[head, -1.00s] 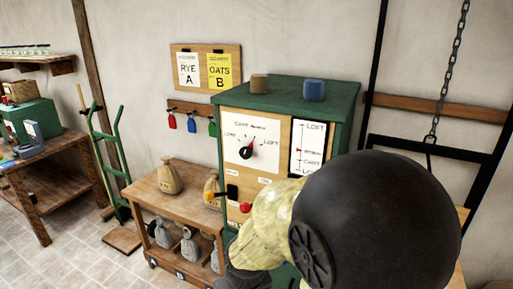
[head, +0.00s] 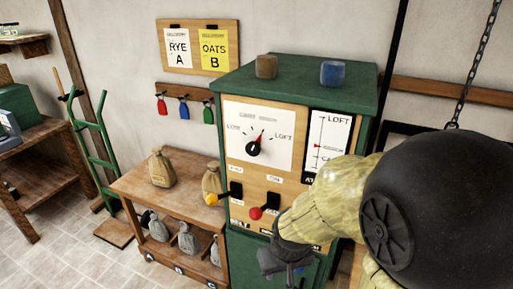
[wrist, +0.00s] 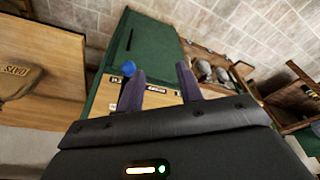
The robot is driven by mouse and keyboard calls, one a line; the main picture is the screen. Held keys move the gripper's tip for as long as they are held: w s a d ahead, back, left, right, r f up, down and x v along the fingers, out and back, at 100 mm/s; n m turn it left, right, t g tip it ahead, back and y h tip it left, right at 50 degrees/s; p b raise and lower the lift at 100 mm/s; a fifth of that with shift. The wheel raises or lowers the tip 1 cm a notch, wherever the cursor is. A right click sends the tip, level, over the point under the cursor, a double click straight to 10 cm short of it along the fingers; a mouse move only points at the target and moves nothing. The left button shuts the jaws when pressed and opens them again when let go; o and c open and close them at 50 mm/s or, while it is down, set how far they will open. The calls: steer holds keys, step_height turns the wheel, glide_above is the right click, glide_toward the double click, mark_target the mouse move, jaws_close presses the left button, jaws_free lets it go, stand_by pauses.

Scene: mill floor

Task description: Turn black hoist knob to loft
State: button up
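The black hoist knob (head: 253,149) sits on the white dial plate on the front of the green cabinet (head: 290,85). Its red pointer points up and slightly right, between the top of the dial and the LOFT mark (head: 283,137) on the right. My gripper (wrist: 160,82) is open in the wrist view, with two dark fingers apart and nothing seen between them. In the head view my gripper (head: 286,264) is low in front of the cabinet, below and right of the knob and apart from it. The knob does not show clearly in the wrist view.
Yellow (head: 212,199) and red (head: 256,213) levers stick out below the dial. A white scale (head: 328,141) is right of it, partly behind my arm. A bench (head: 130,187) with sacks stands left. A chain (head: 476,65) hangs at right.

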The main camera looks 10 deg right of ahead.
steer(key=o, duration=0.5)
steer(key=shift+w+a+r, duration=0.1)
steer(key=shift+o, duration=0.4)
steer(key=w+a+r+t+p, duration=0.3)
steer(key=w+a+r+p, duration=0.1)
steer(key=w, duration=0.4)
steer(key=shift+a+r+m+y, duration=0.25)
steer(key=shift+a+m+y, duration=0.05)
steer(key=shift+a+y, duration=0.15)
steer(key=m+t+h+p, duration=0.3)
steer(key=m+t+h, duration=0.2)
steer(key=t+h, duration=0.55)
glide_toward(252, 150)
steer(key=s+a+g+h, duration=0.1)
steer(key=s+a+g, duration=0.1)
steer(key=s+a, duration=0.3)
steer(key=shift+w+d+r+t, duration=0.1)
steer(key=shift+d+r+t, duration=0.05)
steer(key=shift+r+t, duration=0.1)
steer(key=shift+w, duration=0.1)
steer(key=p+x, duration=0.5)
steer(key=x, duration=1.2)
steer(key=shift+w+d, duration=0.1)
steer(key=shift+d, duration=0.05)
